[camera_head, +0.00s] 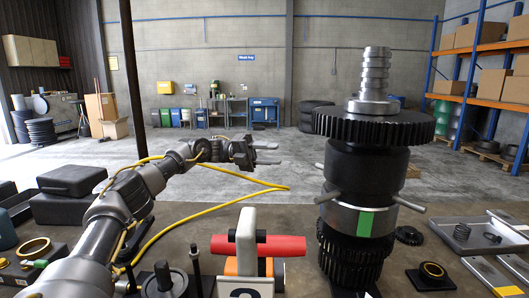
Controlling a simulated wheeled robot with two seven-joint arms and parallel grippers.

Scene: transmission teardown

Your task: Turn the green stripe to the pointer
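The gear stack (366,165) stands upright at right of centre, dark with a silver stepped shaft on top. A silver collar (340,218) rings it and bears a green stripe (365,222) on its front. One rod handle (327,197) sticks out left of the collar and another (409,204) sticks out right. A red bar (281,246) lies across a white and orange stand left of the stack; I cannot tell whether it is the pointer. My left gripper (268,152) is open and empty, left of the stack and above the collar's height. My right gripper is not in view.
A grey tray (470,262) with a spring and small parts lies at right. A small gear (409,235) and a brass ring on a black block (431,275) sit beside the stack. Black cases (66,205) stand at left. A yellow cable (180,215) loops near my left arm.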

